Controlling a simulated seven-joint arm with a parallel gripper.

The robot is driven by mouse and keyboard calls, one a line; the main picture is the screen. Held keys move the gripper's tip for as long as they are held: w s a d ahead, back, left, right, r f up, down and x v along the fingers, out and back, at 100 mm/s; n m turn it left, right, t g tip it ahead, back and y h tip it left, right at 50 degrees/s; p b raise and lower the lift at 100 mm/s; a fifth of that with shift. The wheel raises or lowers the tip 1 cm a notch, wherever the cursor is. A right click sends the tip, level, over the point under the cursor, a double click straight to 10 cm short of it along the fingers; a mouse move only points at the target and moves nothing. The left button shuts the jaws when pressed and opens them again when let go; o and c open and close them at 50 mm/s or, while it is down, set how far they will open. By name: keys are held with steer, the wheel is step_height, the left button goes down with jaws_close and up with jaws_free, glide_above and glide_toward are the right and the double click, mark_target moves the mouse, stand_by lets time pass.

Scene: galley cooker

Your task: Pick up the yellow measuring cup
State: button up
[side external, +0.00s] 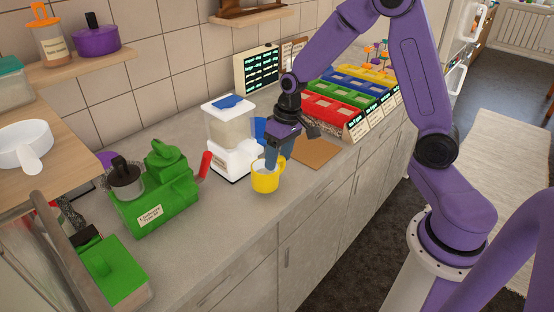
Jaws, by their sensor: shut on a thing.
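The yellow measuring cup (266,181) is upright at the front part of the grey counter, in the middle of the side external view. It has a pale inside and a handle on its right side. My gripper (272,160) points down at the cup from above, with its fingers at the cup's rim. It is shut on the cup. The fingertips are partly hidden by the cup wall. I cannot tell whether the cup's base touches the counter.
A white dispenser with a clear hopper (231,130) stands close behind the cup on the left. A green machine (160,195) with a red handle is farther left. A brown board (314,152) and several coloured bins (334,108) are to the right. The counter's front edge is near.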

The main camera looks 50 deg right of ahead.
steer(key=s, duration=1.7)
steer(key=shift+s, duration=0.3)
steer(key=shift+w, duration=0.1)
steer(key=shift+w, duration=7.05)
steer(key=shift+s, duration=0.1)
